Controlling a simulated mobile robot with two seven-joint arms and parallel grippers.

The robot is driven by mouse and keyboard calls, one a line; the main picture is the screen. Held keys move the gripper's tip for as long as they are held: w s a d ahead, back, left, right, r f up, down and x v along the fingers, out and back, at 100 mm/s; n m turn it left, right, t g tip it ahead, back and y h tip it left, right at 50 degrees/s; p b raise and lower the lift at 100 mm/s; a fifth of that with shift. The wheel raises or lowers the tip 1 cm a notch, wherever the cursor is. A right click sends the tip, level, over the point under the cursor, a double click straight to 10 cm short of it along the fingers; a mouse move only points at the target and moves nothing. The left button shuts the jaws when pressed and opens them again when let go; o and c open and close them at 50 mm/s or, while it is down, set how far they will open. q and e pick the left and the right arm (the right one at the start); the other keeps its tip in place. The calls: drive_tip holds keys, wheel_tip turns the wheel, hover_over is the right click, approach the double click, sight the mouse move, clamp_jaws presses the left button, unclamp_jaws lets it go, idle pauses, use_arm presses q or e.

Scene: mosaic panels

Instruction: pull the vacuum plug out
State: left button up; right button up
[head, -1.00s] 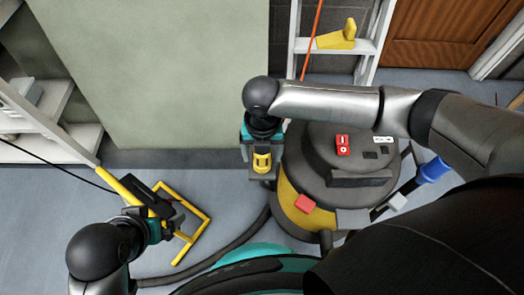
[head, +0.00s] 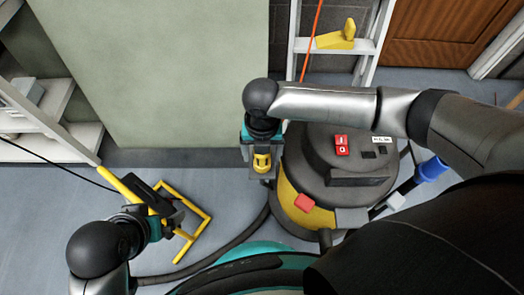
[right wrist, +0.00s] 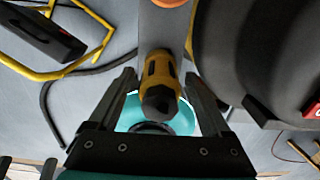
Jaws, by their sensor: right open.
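A yellow plug-like piece with a dark end (head: 262,161) sits at the left side of the black and yellow vacuum (head: 330,180). In the right wrist view the yellow piece (right wrist: 161,75) lies between my right gripper's two fingers, with a gap on either side. My right gripper (head: 261,170) is open and points down around it. A grey strip lies beyond the yellow piece in the wrist view; how the two join is hidden. My left gripper (head: 168,208) is at the lower left, over a yellow frame; its jaws are not clear.
A yellow-framed black lamp-like object (right wrist: 42,30) stands on the floor left of the vacuum. A dark hose (head: 225,255) curves along the floor. A ladder (head: 332,48) stands behind the vacuum, and a white shelf (head: 45,145) is at the left.

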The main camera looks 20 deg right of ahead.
drive_tip(key=shift+c, duration=0.2)
clamp_jaws()
idle(0.4)
idle(0.3)
drive_tip(key=shift+r+p, duration=0.65)
drive_tip(key=shift+p, duration=0.1)
drive_tip(key=shift+r+p, duration=0.9)
drive_tip(key=shift+p, duration=0.1)
drive_tip(key=shift+r+p, duration=0.5)
drive_tip(key=shift+p, duration=0.05)
drive_tip(key=shift+r+p, duration=0.65)
drive_tip(key=shift+p, duration=0.1)
use_arm(q)
drive_tip(key=s+a+f+g, duration=0.1)
drive_tip(key=s+f, duration=0.1)
drive_tip(key=f, duration=0.7)
drive_tip(key=s+a+f+g, duration=0.1)
drive_tip(key=s+f, duration=0.2)
drive_tip(key=f, duration=0.7)
drive_tip(key=shift+s+a+y+p, duration=0.25)
drive_tip(key=shift+s+y+p, duration=0.05)
drive_tip(key=shift+s+p, duration=0.05)
use_arm(e)
drive_tip(key=shift+r, duration=0.3)
